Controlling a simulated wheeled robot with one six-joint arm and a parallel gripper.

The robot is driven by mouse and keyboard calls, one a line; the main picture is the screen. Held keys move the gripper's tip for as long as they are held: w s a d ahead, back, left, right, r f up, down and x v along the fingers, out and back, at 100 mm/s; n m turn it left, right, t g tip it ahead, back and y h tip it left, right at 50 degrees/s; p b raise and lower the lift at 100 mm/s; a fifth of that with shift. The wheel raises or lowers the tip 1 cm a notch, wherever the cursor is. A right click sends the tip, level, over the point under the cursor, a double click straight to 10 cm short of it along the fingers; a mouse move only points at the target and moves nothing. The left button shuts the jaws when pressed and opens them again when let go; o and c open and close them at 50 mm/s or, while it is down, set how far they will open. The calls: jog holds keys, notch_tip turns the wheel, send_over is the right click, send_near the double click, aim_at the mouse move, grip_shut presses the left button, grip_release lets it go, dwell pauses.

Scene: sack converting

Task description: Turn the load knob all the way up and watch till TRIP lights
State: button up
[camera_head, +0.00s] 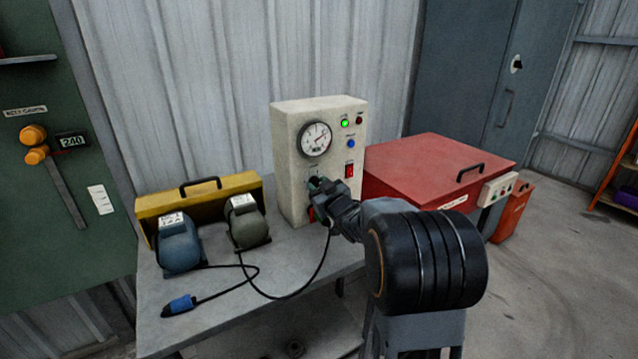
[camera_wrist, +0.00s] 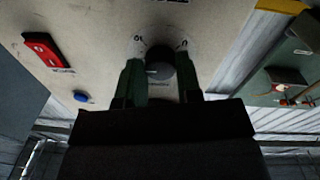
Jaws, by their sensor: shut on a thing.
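The load knob (camera_wrist: 160,70) is a dark round knob on the cream test box (camera_head: 285,150). My gripper (camera_head: 322,186) is at the lower front of the box, and in the wrist view its two green fingers (camera_wrist: 160,82) are shut on the knob, one on each side. In the head view the gripper hides the knob. The dial gauge (camera_head: 315,139) is above, its needle pointing to the right side. A green lamp (camera_head: 345,123) at the top right is lit. A small red lamp (camera_head: 359,120) beside it looks dark; its label is too small to read.
A blue button (camera_head: 351,143) and a red switch (camera_head: 349,171) are on the box's right side. Two motors, blue (camera_head: 180,245) and grey (camera_head: 246,222), stand left on the grey bench (camera_head: 225,305), with a cable and blue plug (camera_head: 180,305). A red chest (camera_head: 430,165) stands right.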

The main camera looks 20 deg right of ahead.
jog(key=m+p, duration=0.2)
jog(key=m, duration=0.2)
jog(key=shift+r+m, duration=0.1)
jog(key=shift+m, duration=0.2)
jog(key=shift+a+m+p, duration=0.1)
jog(key=shift+m+p, duration=1.25)
jog(key=shift+m, duration=0.95)
jog(key=o, duration=0.9)
jog(key=shift+o, duration=0.2)
jog(key=s, duration=1.3)
jog(key=shift+s+d, duration=0.4)
jog(key=shift+d, duration=0.05)
